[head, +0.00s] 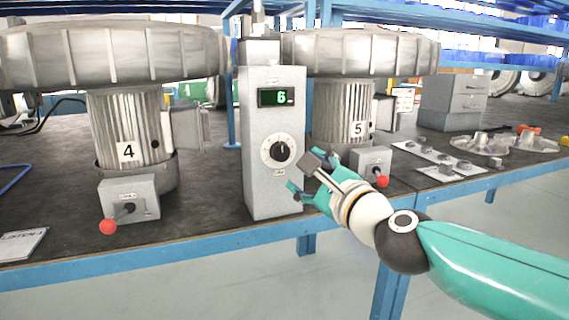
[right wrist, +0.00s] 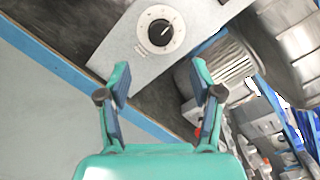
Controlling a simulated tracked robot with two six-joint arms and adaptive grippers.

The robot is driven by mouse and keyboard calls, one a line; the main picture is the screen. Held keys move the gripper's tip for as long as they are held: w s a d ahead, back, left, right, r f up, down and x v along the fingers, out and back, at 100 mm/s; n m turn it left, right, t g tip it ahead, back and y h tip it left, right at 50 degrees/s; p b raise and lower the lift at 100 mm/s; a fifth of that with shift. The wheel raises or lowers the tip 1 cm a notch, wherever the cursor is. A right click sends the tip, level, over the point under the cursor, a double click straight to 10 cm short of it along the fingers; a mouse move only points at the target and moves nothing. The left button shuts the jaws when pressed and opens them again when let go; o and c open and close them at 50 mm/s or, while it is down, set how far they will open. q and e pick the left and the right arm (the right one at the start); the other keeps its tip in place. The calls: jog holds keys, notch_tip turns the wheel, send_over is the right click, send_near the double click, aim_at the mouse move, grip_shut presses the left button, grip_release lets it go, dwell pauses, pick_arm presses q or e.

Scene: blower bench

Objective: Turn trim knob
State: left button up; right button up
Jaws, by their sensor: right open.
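The trim knob (head: 281,151) is a black dial on a pale round scale, on the front of an upright grey control box (head: 262,196). A green digital display (head: 276,97) above it reads 6. My right gripper (head: 302,172) is open and empty, just in front of the box, low and to the right of the knob. In the right wrist view the knob (right wrist: 160,33) lies beyond the open fingertips (right wrist: 158,82), untouched. My left gripper is not in view.
Blower 4 (head: 128,128) stands left of the box and blower 5 (head: 345,112) right of it. Small switch boxes with red-ended levers (head: 108,226) (head: 382,181) stick out in front of both. The blue bench edge (head: 200,244) runs below; the air in front is clear.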

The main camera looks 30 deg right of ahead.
aim_at(283, 154)
jog(key=w, duration=0.3)
jog(key=w+d, duration=0.1)
jog(key=w, duration=0.6)
jog(key=shift+w+d+b, duration=0.15)
jog(key=shift+d+b, duration=0.15)
jog(key=shift+b, duration=0.1)
jog(key=c, duration=1.1)
jog(key=shift+c, duration=0.2)
jog(key=shift+n, duration=0.3)
